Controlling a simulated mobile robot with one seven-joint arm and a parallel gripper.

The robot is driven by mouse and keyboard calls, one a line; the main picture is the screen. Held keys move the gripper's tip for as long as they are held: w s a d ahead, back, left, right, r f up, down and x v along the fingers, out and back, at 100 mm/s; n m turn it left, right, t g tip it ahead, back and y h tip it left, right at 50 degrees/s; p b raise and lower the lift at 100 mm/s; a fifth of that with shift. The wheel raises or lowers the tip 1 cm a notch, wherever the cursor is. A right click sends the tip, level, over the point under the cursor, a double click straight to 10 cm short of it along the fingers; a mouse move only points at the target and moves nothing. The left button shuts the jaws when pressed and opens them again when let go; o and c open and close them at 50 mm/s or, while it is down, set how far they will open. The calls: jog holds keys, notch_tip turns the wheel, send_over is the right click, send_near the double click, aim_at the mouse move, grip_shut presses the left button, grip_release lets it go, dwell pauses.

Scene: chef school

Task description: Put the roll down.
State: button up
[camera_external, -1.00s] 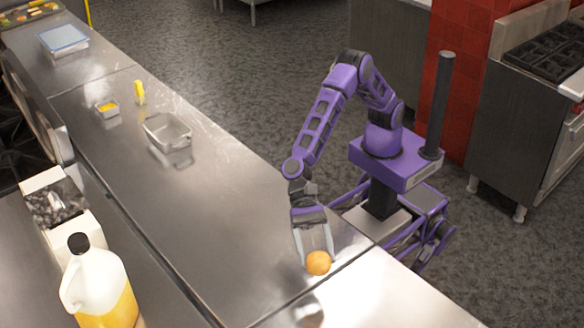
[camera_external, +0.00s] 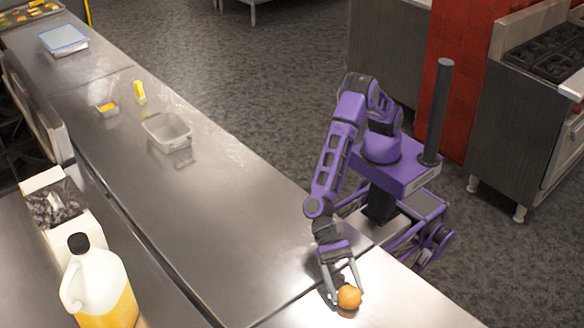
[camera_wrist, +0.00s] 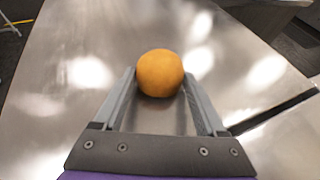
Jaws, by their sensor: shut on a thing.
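The roll (camera_external: 349,297) is a round orange-brown ball. My gripper (camera_external: 346,292) is shut on it, with one finger on each side. In the wrist view the roll (camera_wrist: 160,73) sits between the two fingertips (camera_wrist: 160,80). It is over the bright steel counter section (camera_external: 405,305) at the front right. I cannot tell whether the roll touches the counter or hangs just above it.
A long steel counter (camera_external: 220,220) runs to the back left, with a seam beside my gripper. A jug (camera_external: 100,285) stands left. Counter around the roll is clear.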

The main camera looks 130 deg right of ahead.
jog(key=shift+f, duration=0.25)
jog(key=shift+f, duration=0.15)
jog(key=o, duration=1.3)
jog(key=shift+r, duration=0.3)
jog(key=v, duration=1.2)
jog(key=shift+s+f+p, duration=0.1)
jog(key=shift+p, duration=0.3)
